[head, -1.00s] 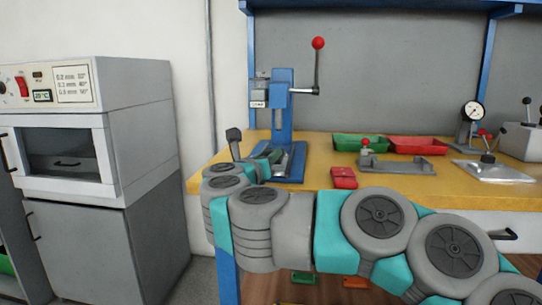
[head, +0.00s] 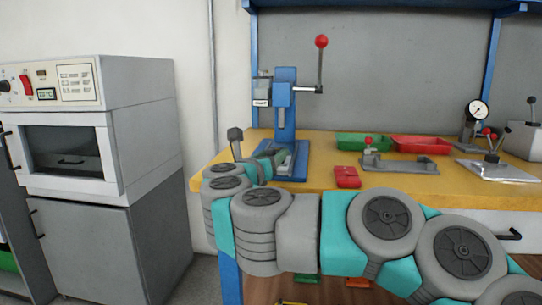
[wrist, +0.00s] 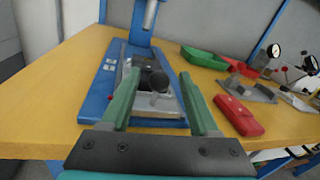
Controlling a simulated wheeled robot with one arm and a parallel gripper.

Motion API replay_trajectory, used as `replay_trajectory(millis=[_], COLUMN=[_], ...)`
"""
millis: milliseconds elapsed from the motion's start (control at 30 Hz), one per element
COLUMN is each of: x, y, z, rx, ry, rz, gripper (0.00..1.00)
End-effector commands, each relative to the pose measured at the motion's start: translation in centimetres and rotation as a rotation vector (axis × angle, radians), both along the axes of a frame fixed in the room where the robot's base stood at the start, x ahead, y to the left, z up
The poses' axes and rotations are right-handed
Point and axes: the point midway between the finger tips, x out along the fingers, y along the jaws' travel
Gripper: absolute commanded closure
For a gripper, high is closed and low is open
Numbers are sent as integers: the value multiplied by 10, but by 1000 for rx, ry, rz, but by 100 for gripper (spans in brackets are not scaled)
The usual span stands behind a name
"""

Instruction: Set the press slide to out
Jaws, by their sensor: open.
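The blue press (head: 285,110) stands at the left end of the yellow bench, with a red-ball lever upright. The knob shows between the fingers, and I see no contact; the height gap is hard to judge. In the head view my gripper (head: 273,157) is small and partly hidden by my arm at the press base.
A red case (head: 347,177) lies right of the press. Green (head: 362,152) and red (head: 420,155) bins, a grey fixture (head: 400,164) and a dial gauge (head: 478,110) stand farther right. An oven (head: 90,125) is at the left. Bare bench shows in front of the press.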

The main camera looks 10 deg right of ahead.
Motion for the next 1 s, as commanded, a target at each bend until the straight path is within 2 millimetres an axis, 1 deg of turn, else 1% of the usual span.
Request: replay_trajectory(millis=[167, 333, 500, 633, 900, 1000], x=[-20, -45, -61, -66, -65, -64], y=[14, 27, 36, 37, 37, 40], z=[0, 0, 0, 0, 0, 8], rx=[0, 1, 1, 1, 0, -20], ry=[0, -1, 1, 1, -1, -9], rz=[8, 7, 6, 1, 2, 27], gripper=[39, 39, 39, 39, 39, 39])
